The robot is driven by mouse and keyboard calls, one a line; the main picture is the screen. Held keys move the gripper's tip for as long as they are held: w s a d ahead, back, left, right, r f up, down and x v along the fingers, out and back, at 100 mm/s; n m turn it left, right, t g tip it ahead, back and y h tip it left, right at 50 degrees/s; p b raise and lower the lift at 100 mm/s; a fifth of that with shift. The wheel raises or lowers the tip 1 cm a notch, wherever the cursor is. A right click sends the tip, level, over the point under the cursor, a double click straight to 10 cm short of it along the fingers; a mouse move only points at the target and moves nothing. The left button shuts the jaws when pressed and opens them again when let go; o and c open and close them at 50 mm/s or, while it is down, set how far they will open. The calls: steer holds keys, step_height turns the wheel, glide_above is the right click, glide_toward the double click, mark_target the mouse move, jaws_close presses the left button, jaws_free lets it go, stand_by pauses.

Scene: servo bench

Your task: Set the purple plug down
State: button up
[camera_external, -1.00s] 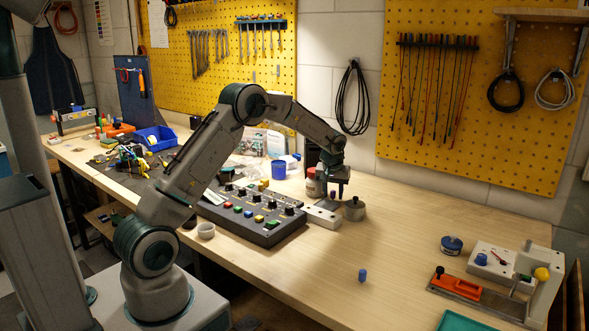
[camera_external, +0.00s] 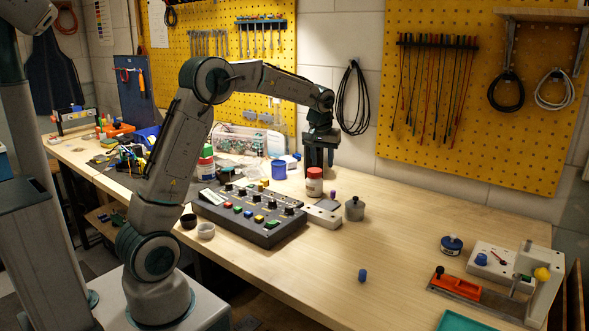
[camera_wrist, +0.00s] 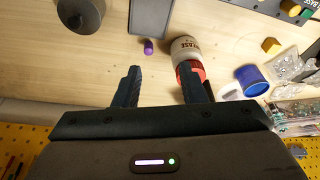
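The purple plug (camera_external: 333,194) is on the bench top, between the red-and-white jar and the grey lidded pot. My gripper (camera_external: 319,157) is raised above the back of the bench, behind the jar. In the wrist view my gripper (camera_wrist: 162,85) has its fingers wide apart with nothing between them. The plug shows beyond the fingertips, clear of both.
The red-and-white jar (camera_external: 314,182) stands close to the plug, and one finger overlaps it in the wrist view.

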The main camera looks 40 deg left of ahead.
steer(key=s+a+r+m, duration=0.1)
steer(key=s+a+r, duration=0.1)
steer(key=s, duration=0.7)
steer(key=s+a+r+m, duration=0.1)
steer(key=s+a+r, duration=0.15)
steer(key=s, duration=0.65)
steer(key=s+a+f, duration=0.1)
steer(key=s+f, duration=0.1)
steer(key=s, duration=0.6)
steer(key=s+a+f+m+h, duration=0.1)
steer(key=s+f, duration=0.2)
steer(key=s, duration=0.5)
steer(key=shift+s+f, duration=0.15)
steer(key=shift+s, duration=0.1)
steer(key=shift+a, duration=0.1)
